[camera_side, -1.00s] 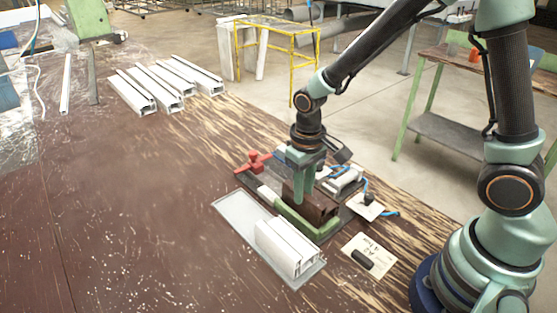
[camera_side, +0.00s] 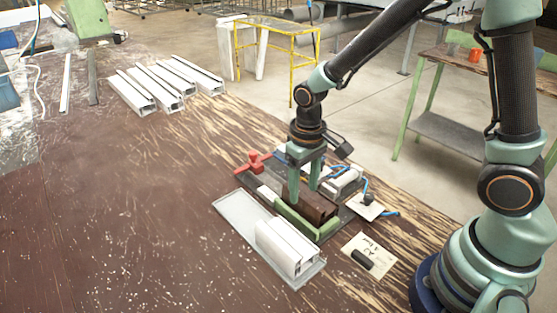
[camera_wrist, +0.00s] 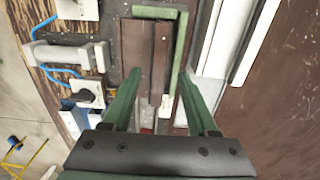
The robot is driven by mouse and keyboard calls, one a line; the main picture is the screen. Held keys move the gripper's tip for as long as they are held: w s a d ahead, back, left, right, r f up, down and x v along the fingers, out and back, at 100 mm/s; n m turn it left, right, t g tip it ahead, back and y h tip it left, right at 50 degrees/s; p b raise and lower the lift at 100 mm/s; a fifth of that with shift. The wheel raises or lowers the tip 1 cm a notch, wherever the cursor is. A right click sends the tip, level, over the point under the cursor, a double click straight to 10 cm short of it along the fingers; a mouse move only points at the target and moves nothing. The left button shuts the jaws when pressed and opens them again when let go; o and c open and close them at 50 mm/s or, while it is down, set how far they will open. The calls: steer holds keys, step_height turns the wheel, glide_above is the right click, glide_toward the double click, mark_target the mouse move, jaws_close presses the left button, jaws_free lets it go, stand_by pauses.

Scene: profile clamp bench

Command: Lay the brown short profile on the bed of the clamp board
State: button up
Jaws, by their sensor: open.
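The brown short profile (camera_side: 322,208) lies on the bed of the clamp board (camera_side: 352,214), alongside the green L-shaped stop (camera_side: 300,222). In the wrist view the profile (camera_wrist: 150,50) runs lengthwise beside the long arm of the green stop (camera_wrist: 179,60), with its far end near the short arm. I cannot tell whether it touches the stop. My gripper (camera_side: 305,190) is open, with one finger on each side of the profile. The wrist view shows both fingers (camera_wrist: 160,80) apart from its sides.
A red clamp handle (camera_side: 254,161) and a pneumatic clamp (camera_side: 344,180) with blue hoses flank the board. A grey tray (camera_side: 237,213) holding white profiles (camera_side: 287,246) stands in front. A label card (camera_side: 372,249) lies at right.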

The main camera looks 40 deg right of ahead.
step_height(320, 180, up, 11)
steer(key=s+d+r+t, duration=0.5)
steer(key=s+d+r, duration=0.1)
steer(key=shift+s+d+r+t, duration=0.25)
steer(key=shift+r+t, duration=0.05)
stand_by(1.1)
